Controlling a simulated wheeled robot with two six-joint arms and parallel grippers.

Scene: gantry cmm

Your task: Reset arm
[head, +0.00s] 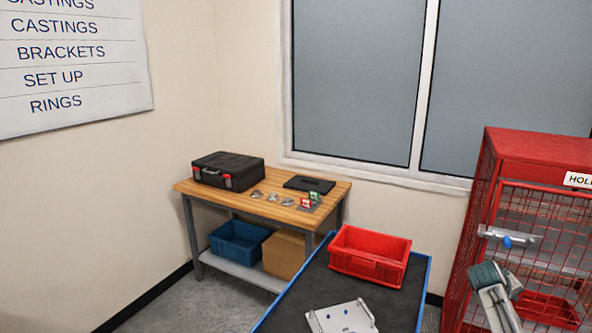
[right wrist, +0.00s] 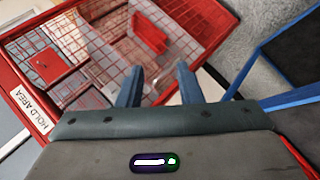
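My right arm comes in at the lower right of the head view, with its grey wrist in front of the red mesh cage (head: 482,200). In the right wrist view my right gripper (right wrist: 160,77) has two blue-grey fingers standing apart, with nothing between them. Beyond the fingers is the red-framed cage (right wrist: 205,18) with a "HOLD AREA" label. My left arm and gripper do not show in either view.
A cart (head: 295,310) with a dark top and blue edges holds a red bin (head: 370,268) and a pale plate (head: 342,317). A wooden bench (head: 240,205) with a black case (head: 228,171) stands behind. A silver latch (head: 520,240) with a blue knob is on the cage.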

